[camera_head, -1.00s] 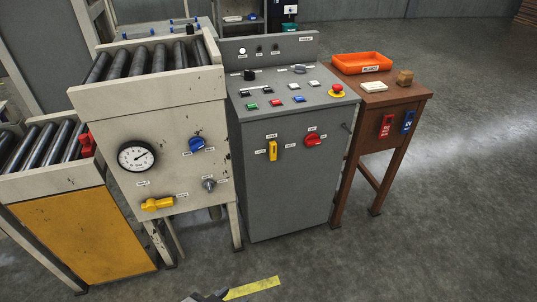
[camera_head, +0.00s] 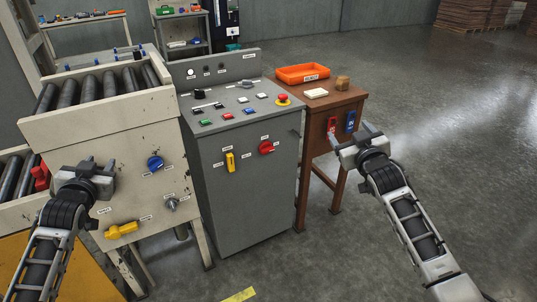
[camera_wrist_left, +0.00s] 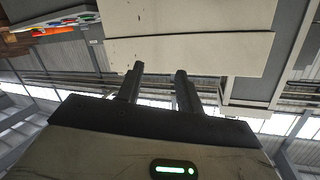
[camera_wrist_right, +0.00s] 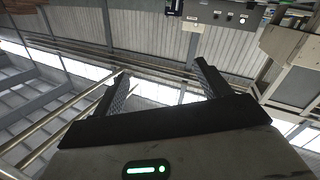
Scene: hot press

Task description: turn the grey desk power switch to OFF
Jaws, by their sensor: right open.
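The grey desk (camera_head: 230,190) stands at the centre of the head view. Its front carries a red rotary switch (camera_head: 266,147) and an upright yellow lever (camera_head: 230,162), each with small labels too small to read. A black selector (camera_head: 199,94) and a grey handle (camera_head: 244,84) sit on its top panel. I cannot tell from the labels which is the power switch. My left gripper (camera_head: 98,163) is open and empty, left of the desk in front of the cream roller machine. My right gripper (camera_head: 350,133) is open and empty, right of the desk and overlapping the wooden table in view.
The cream machine (camera_head: 140,135) has a blue knob (camera_head: 155,162) and a yellow lever (camera_head: 121,230). Floor at the right is clear.

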